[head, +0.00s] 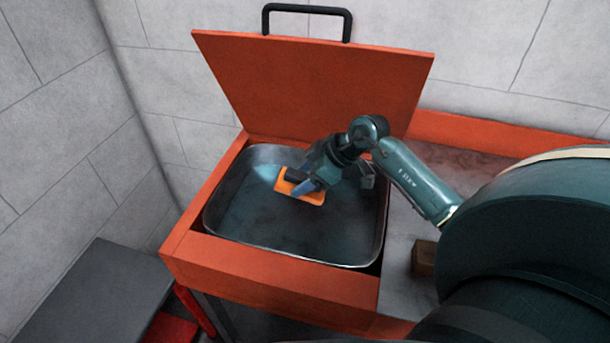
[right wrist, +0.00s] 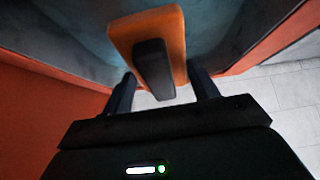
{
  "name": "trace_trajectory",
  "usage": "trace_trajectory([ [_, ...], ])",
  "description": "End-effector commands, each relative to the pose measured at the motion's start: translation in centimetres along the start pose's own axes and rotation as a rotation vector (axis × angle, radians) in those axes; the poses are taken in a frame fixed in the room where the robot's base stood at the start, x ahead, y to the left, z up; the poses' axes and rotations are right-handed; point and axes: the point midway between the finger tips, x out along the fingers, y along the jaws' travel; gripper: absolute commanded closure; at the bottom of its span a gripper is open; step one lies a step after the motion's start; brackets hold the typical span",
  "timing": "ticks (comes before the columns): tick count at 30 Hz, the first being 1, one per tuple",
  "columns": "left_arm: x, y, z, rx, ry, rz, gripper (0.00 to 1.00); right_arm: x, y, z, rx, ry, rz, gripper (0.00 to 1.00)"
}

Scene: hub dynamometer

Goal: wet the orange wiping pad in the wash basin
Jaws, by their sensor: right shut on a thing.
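The orange wiping pad (head: 313,198) has a dark grip block on its back. It is over or in the metal wash basin (head: 250,226), near the middle; I cannot tell whether it touches the water or the bottom. My right gripper (head: 296,184) reaches into the basin from the right and is shut on the pad's dark grip. In the right wrist view the pad (right wrist: 177,38) lies beyond the fingers, with its dark grip (right wrist: 154,70) between them. The left gripper is not in view.
The basin sits in an orange cabinet (head: 270,277) with its lid (head: 310,85) raised behind and a black handle on top. A grey counter lies to the right with a small brown block (head: 423,257). A dark grey surface (head: 95,300) is at the lower left.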

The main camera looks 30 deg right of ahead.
Motion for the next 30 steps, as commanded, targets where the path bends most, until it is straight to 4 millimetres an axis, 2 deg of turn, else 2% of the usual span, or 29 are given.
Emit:
trace_trajectory([
  [13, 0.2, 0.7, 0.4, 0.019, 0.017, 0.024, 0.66, 3.1, -0.1, 2.6, 0.001, -0.001, -0.002, 0.59],
  [30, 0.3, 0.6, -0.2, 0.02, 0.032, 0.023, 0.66, 3.6, -0.1, 3.0, 0.0, -0.001, -0.001, 0.59],
])
